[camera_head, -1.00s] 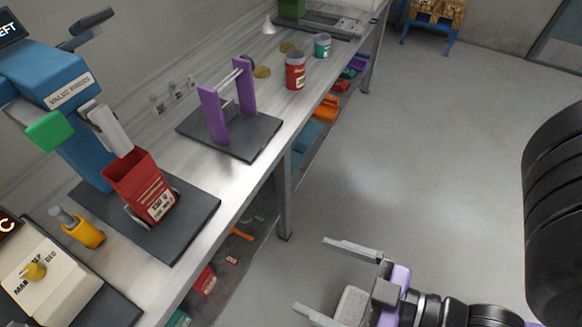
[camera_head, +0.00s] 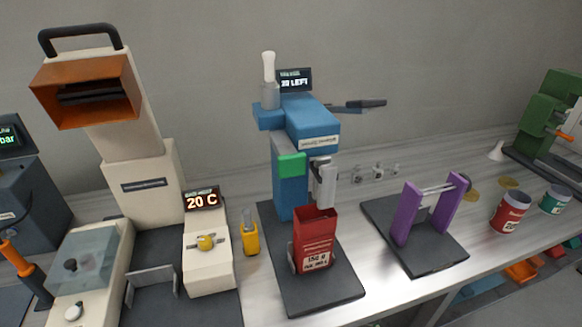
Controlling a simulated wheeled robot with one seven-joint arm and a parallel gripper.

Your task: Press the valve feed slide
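The blue valve press (camera_head: 312,122) stands on a dark base plate (camera_head: 340,287) near the middle of the bench, with a label on its front. A display (camera_head: 294,80) on top reads about "20 LEFT". A green block (camera_head: 291,166) sticks out at its front left and a grey metal part (camera_head: 323,183) hangs beside it. Which part is the feed slide I cannot tell for sure. A red bucket (camera_head: 315,237) with a "150 g" label stands below the grey part. A white-topped upright handle (camera_head: 269,72) is at the top left. My gripper is out of view.
A cream machine (camera_head: 143,190) with an orange hood and a "20 C" display (camera_head: 202,201) stands left of the press. A yellow holder (camera_head: 251,236) sits between them. A purple stand (camera_head: 405,213), a red can (camera_head: 509,212) and a teal can (camera_head: 555,199) are to the right.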

